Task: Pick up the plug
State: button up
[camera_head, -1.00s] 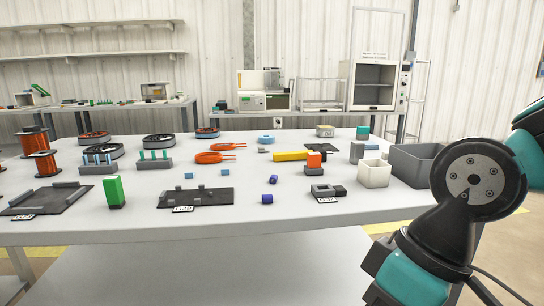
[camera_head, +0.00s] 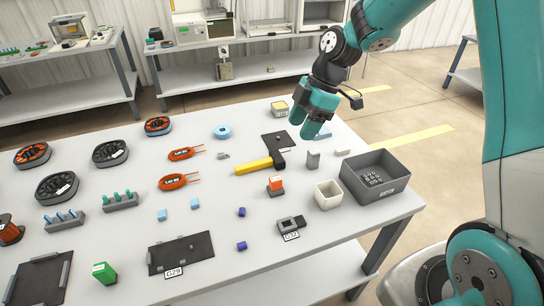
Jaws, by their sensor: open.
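Which piece is the plug I cannot tell for sure. Small candidates on the white table (camera_head: 215,215) are a grey piece (camera_head: 223,156) left of the yellow-handled tool, a grey upright block (camera_head: 313,159) and a small pale piece (camera_head: 343,152) right of it. My gripper (camera_head: 309,127), with teal fingers, hangs over the far right part of the table. It is open, and I see nothing held in it. A light blue piece (camera_head: 325,132) shows partly behind its fingers. The grey upright block stands nearer the camera than the fingers.
A yellow-handled tool (camera_head: 254,166) lies mid-table beside a dark plate (camera_head: 273,140). A white open box (camera_head: 328,194) and a grey bin (camera_head: 382,179) stand at right. A red-topped block (camera_head: 276,186), orange coils (camera_head: 179,182) and a green block (camera_head: 104,272) stand around. Bare table lies between them.

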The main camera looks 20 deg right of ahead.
send_over(276, 179)
jog(key=d, duration=0.2)
notch_tip(276, 179, down, 11)
jog(key=shift+w+r, duration=0.15)
jog(key=p+x, duration=0.1)
jog(key=x, duration=0.4)
jog(key=shift+f, duration=0.4)
grip_shut()
